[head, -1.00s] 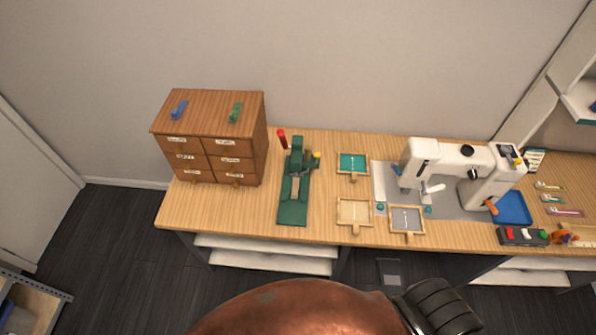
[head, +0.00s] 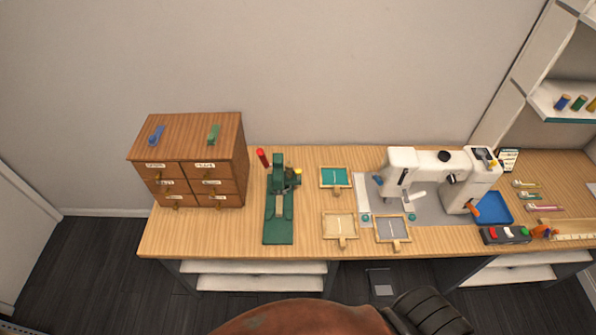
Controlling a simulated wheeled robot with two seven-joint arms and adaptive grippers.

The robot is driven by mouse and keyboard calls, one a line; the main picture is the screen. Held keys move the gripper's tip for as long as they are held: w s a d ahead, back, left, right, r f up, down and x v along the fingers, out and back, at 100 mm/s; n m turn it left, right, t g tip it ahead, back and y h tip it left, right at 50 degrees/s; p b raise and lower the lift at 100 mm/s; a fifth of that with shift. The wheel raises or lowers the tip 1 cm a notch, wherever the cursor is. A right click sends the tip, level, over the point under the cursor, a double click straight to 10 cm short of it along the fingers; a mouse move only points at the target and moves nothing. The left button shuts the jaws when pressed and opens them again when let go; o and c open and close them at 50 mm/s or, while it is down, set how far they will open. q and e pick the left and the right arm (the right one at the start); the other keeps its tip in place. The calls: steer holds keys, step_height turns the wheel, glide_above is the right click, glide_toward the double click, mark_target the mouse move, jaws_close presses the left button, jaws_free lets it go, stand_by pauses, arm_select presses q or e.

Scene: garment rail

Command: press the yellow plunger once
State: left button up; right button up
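A small yellow plunger (head: 298,171) shows at the right side of the head of a green press (head: 279,225). The press stands on the wooden table, with a long green base toward the front edge and a red-tipped lever (head: 262,158) at its upper left. The plunger is small in the picture, so its exact height cannot be told. Neither of my grippers is in view. Only a copper-coloured rounded part and a dark ribbed part show at the bottom edge.
A wooden drawer cabinet (head: 190,190) stands left of the press. Small framed trays (head: 340,237) lie to its right, then a white sewing machine (head: 436,160) and a blue tray (head: 509,208). The table front (head: 215,248) left of the press is clear.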

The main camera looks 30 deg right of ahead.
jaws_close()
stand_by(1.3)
